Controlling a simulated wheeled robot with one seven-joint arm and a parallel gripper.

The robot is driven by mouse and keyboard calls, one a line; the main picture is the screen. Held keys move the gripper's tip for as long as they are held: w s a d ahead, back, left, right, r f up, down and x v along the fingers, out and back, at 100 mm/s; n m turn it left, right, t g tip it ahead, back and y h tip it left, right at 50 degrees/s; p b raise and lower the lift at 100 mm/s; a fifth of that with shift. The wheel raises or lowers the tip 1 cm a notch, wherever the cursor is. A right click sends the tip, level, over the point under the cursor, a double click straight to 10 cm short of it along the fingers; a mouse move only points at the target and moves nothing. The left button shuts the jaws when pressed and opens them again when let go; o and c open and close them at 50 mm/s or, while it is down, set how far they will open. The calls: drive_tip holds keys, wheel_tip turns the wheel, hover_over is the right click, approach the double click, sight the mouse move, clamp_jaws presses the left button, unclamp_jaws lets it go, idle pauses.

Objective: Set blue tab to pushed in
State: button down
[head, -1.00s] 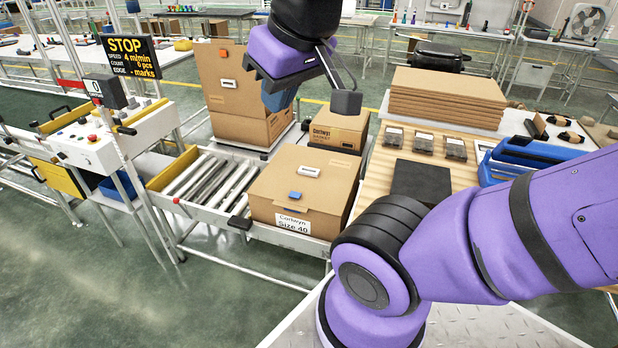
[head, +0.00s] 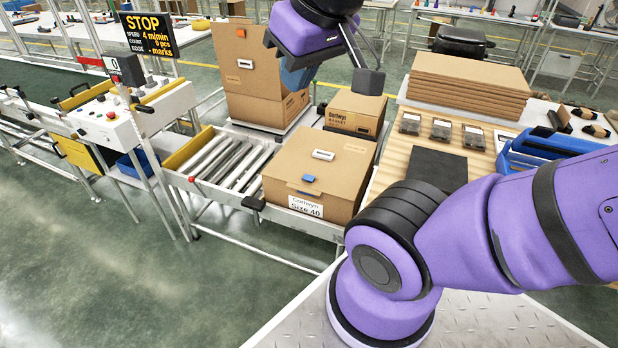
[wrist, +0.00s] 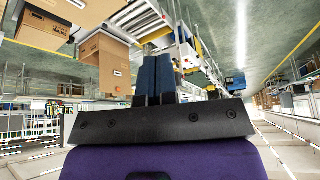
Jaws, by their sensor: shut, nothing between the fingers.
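The blue tab (head: 309,178) is a small block at the front edge of the top of the nearest cardboard box (head: 350,165), above its white "Corlwyn Size 40" label. How far it stands out is too small to tell. A white-framed slot (head: 323,155) lies behind it on the lid. My gripper (head: 297,84) hangs higher up and farther back, in front of the tall open box, well apart from the tab. Its blue fingers are partly hidden by the purple hand in the head view. In the wrist view the fingers (wrist: 153,75) are together and empty.
The box sits at the end of a roller conveyor (head: 222,160). Behind it stand a tall open box (head: 253,85) and a smaller closed box (head: 357,108). A wooden table with stacked cardboard (head: 465,85) and a blue tote (head: 540,150) is at right. Green floor is clear in front.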

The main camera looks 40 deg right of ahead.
drive_tip(key=shift+w, duration=0.1)
drive_tip(key=w+d+f+n+g, duration=0.1)
drive_tip(key=w+d+f, duration=0.2)
drive_tip(key=w+d, duration=0.35)
drive_tip(key=w+d+f+g+h, duration=0.1)
drive_tip(key=w+d+f, duration=0.25)
drive_tip(key=w, duration=0.65)
drive_tip(key=w+d+f+n+g, duration=0.1)
drive_tip(key=w+d+f, duration=0.3)
drive_tip(key=w, duration=0.4)
drive_tip(key=w+d+f+n, duration=0.1)
drive_tip(key=w+d+f, duration=0.1)
drive_tip(key=d+f, duration=0.4)
drive_tip(key=w+d+f+g, duration=0.1)
drive_tip(key=d+f, duration=0.5)
drive_tip(key=f, duration=0.9)
drive_tip(key=w+d+f+n+g+y, duration=0.1)
drive_tip(key=w+d+f, duration=0.2)
drive_tip(key=d+f, duration=0.3)
wheel_tip(320, 180, down, 5)
drive_tip(key=shift+d+r+n, duration=0.15)
drive_tip(key=shift+d+n, duration=0.05)
drive_tip(key=shift+n, duration=0.1)
drive_tip(key=shift+w, duration=0.1)
